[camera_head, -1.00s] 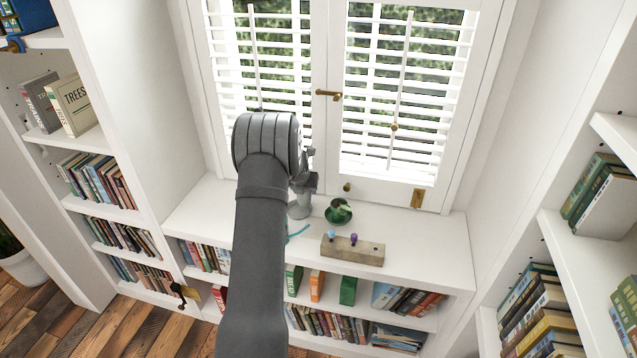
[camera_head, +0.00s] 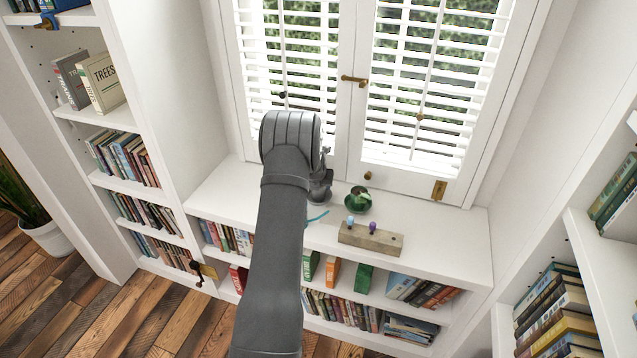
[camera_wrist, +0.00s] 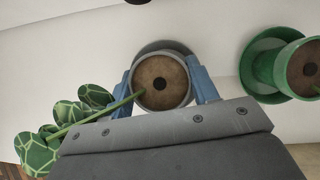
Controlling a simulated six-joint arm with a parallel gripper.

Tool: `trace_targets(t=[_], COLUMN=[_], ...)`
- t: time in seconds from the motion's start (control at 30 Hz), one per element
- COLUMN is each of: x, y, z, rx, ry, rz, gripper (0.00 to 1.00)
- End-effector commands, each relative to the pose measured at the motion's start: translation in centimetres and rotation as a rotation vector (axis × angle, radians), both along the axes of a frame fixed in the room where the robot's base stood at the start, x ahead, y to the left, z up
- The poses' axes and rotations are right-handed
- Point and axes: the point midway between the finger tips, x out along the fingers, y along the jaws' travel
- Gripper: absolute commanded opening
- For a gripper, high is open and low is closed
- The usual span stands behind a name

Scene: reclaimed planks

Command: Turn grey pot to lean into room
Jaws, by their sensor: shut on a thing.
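The grey pot (camera_wrist: 183,95) shows from above in the wrist view, with brown soil inside. A grey saucer (camera_wrist: 165,46) shows around its far side. I cannot tell whether the pot touches the saucer. Its single green stem leans to the lower left, ending in large patterned leaves (camera_wrist: 62,132). My gripper (camera_wrist: 163,84) has one blue finger on each side of the pot and is shut on it. In the head view, my arm hides the leaves and most of the pot; grey parts of gripper or pot (camera_head: 320,188) show beside it.
A green pot on a green saucer (camera_head: 358,200) stands close on the right; it also shows in the wrist view (camera_wrist: 262,68). A wooden block with two coloured knobs (camera_head: 371,238) lies nearer the front edge. Shuttered windows stand behind. The white top (camera_head: 455,240) is clear at right.

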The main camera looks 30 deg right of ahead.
Motion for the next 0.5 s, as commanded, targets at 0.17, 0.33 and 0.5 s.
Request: trace_targets(t=[0.17,0.33,0.5], x=[0.05,0.03,-0.02], y=[-0.03,-0.02,0.01], z=[0.1,0.09,0.0], rx=[-0.001,-0.001,0.001], ry=[-0.002,-0.001,0.001], rz=[0.0,0.0,0.0], gripper=[0.62,0.79,0.79])
